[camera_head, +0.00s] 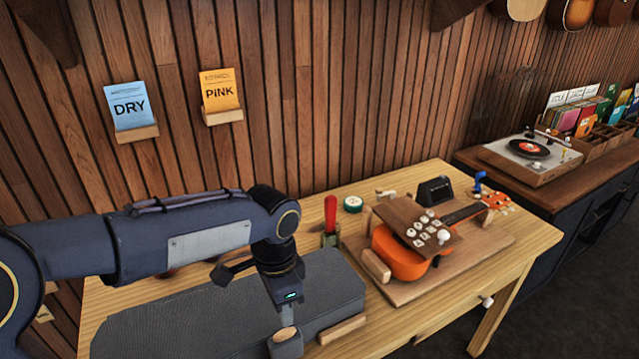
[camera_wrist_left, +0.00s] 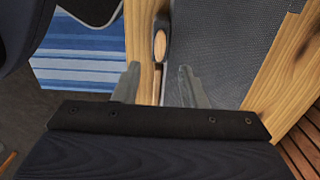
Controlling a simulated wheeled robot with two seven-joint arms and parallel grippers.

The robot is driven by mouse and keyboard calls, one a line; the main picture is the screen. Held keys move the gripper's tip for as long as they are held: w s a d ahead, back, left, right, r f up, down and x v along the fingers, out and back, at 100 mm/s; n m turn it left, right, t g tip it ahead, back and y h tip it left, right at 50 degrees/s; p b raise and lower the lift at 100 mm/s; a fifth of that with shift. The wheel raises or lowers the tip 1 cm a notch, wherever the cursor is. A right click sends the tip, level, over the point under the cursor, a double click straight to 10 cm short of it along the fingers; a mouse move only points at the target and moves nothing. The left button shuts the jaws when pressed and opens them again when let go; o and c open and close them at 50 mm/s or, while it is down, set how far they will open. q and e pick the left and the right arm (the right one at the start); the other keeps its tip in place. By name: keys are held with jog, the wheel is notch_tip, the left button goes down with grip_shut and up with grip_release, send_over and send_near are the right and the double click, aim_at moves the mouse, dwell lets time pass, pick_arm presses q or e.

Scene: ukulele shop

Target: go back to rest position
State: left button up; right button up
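My left gripper (camera_head: 287,312) hangs low over the front edge of a grey fabric-covered case (camera_head: 180,320), its arm coming in from the left. In the left wrist view the gripper's two fingers (camera_wrist_left: 160,82) stand apart with nothing held between them. A wooden oval piece on a dark grey mount (camera_head: 285,335) shows just below the gripper; it also shows past the fingertips in the left wrist view (camera_wrist_left: 160,45). I cannot tell if the gripper touches it. My right gripper is in neither view.
An orange ukulele (camera_head: 400,262) lies on a board on the wooden table (camera_head: 445,318), right of the case. A red-handled tool (camera_head: 331,213) and a green-white tin (camera_head: 353,204) stand behind. DRY (camera_head: 129,106) and PINK (camera_head: 219,90) cards sit on the wall.

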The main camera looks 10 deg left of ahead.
pick_arm(q)
jog(key=s+a+n+t+h, duration=0.2)
jog(key=s+a+n, duration=0.2)
jog(key=s+n, duration=0.2)
jog(key=s+a+n+t+h, duration=0.1)
jog(key=s+a+n+t, duration=0.2)
jog(key=s, duration=0.7)
jog(key=a+n, duration=0.2)
jog(key=n, duration=0.2)
jog(key=shift+s+r+t+h, duration=0.2)
jog(key=shift+r+t+h, duration=0.1)
jog(key=shift+h, duration=0.1)
